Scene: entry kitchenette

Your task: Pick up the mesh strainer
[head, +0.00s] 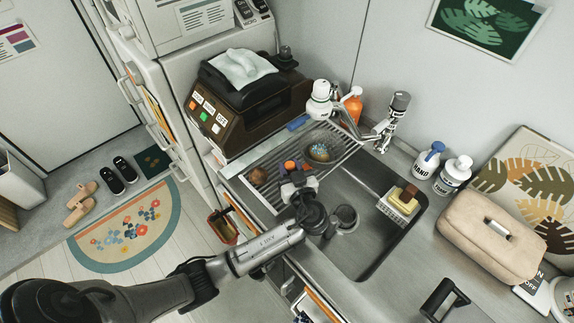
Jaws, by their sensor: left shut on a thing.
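The mesh strainer (321,149) shows as a round, rimmed mesh bowl over the slatted drying rack (262,160) at the sink's back left. My left gripper (297,180) is at its near-left side, over the rack's front part. The jaws are shut, it appears on the strainer's handle side; the grip itself is small and partly hidden by the gripper. I cannot tell whether the strainer touches the rack. A small orange and purple item (291,165) shows right beside the fingertips.
A brown round item (258,176) lies on the rack. The faucet (391,120) and an orange bottle (352,104) stand behind. A sponge holder (402,200) sits at the sink's right. A dark brown appliance (245,100) stands left. The sink basin (375,245) has free room.

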